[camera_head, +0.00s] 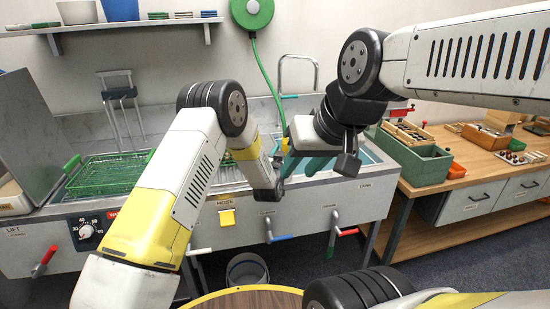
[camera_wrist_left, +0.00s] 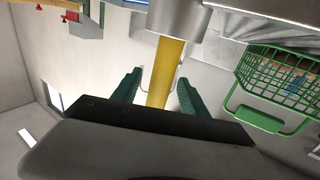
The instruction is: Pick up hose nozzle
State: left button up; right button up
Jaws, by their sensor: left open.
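The green hose (camera_head: 267,75) drops from its reel (camera_head: 252,12) on the back wall and disappears behind my arms near the sink. I cannot clearly make out its nozzle there. My left arm reaches over the sink from the left. My left gripper shows in the left wrist view (camera_wrist_left: 158,82) with its two dark green fingers apart. A yellow strip (camera_wrist_left: 167,70) shows between or beyond them; I cannot tell its distance. My right gripper (camera_head: 308,163) comes down from the upper right beside my left wrist. Its teal fingers are partly hidden.
A green wire basket (camera_head: 105,172) sits at the sink's left. A wooden bench (camera_head: 475,150) with a green crate (camera_head: 415,155) stands at right. A bucket (camera_head: 246,269) is below.

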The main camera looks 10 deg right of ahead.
pick_arm(q)
grip_shut()
dwell(1.4)
